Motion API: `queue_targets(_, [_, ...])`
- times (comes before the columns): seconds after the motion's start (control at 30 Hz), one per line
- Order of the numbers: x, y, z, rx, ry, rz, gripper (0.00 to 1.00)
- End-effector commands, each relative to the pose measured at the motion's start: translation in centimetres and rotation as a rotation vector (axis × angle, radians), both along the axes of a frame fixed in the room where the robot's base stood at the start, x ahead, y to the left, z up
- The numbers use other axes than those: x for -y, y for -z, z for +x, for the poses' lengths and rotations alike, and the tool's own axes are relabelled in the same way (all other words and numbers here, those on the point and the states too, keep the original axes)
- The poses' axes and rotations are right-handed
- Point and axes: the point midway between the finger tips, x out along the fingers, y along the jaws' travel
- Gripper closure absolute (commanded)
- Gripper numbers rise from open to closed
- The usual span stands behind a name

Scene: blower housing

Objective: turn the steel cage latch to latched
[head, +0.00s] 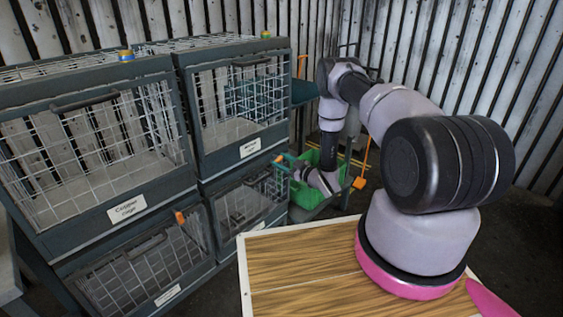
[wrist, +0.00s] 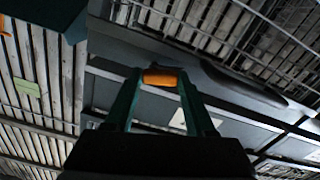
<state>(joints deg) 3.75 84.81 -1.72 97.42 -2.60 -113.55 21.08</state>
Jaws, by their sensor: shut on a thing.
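The orange latch handle (wrist: 160,77) sits between the two teal fingers of my gripper (wrist: 160,83) in the wrist view. My gripper is shut on it. In the head view my gripper (head: 284,164) reaches the upper right corner of the lower right cage (head: 247,202), where the orange handle (head: 279,158) shows small. The latch base is mostly hidden, so I cannot tell its exact angle. The lower right cage's label is too small to read, so I cannot confirm from it that this is the steel cage.
Another orange latch (head: 180,217) is on the lower left cage (head: 145,270). Two wire cages stand above, the upper left (head: 95,150) and upper right (head: 238,105), with coloured knobs on top. A green crate (head: 338,180) is close beneath my forearm. A wooden-topped surface (head: 300,270) is in front.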

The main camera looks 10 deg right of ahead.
Motion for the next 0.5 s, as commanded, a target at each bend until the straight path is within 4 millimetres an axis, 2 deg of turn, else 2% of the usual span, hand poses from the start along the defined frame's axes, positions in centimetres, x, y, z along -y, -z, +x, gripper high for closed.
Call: queue_targets(0.5, [0.18, 0.35, 0.08, 0.288, 0.001, -0.396, 1.0])
